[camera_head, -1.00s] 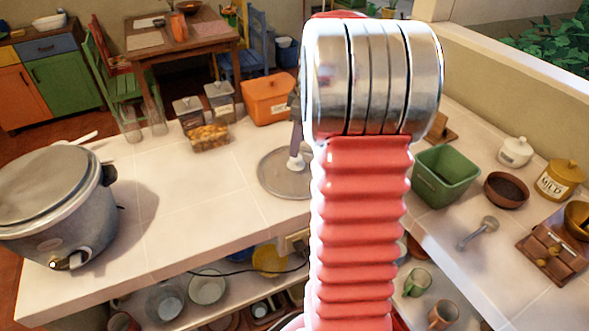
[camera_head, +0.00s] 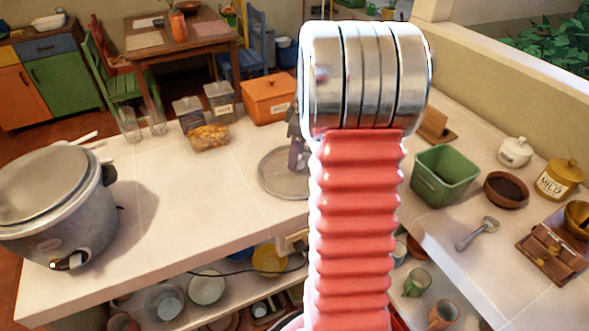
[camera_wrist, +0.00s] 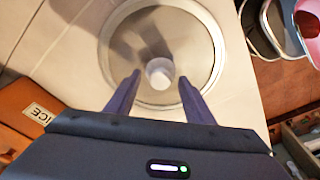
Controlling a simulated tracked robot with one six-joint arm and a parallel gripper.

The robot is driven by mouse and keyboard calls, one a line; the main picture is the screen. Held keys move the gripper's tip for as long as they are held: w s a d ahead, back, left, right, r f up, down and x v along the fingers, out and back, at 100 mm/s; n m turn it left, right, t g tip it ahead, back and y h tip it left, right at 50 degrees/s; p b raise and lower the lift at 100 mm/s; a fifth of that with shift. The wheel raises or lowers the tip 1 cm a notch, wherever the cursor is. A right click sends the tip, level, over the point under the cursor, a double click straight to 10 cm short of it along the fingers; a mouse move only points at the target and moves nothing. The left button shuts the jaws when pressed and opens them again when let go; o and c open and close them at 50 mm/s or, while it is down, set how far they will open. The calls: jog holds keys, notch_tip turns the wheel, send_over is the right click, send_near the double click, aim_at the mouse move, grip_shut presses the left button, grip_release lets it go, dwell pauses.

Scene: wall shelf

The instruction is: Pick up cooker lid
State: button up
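The cooker lid (camera_head: 270,178) is a round, greyish disc lying on the white tiled counter, partly hidden behind my arm. In the wrist view the lid (camera_wrist: 185,28) has a shiny rim and a pale round knob (camera_wrist: 160,72) at its middle. My gripper (camera_wrist: 160,78) is open, with one dark finger on each side of the knob in the picture. I cannot tell whether the fingers touch it. In the head view my gripper (camera_head: 297,153) shows only in part, low over the lid. A grey cooker (camera_head: 70,240) stands at the counter's left end.
An orange box (camera_head: 268,100) and clear containers (camera_head: 208,137) stand behind the lid. A green bin (camera_head: 442,178), a dark bowl (camera_head: 505,188) and jars are on the right counter. The counter between cooker and lid is clear.

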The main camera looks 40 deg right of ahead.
grip_shut()
dwell(0.4)
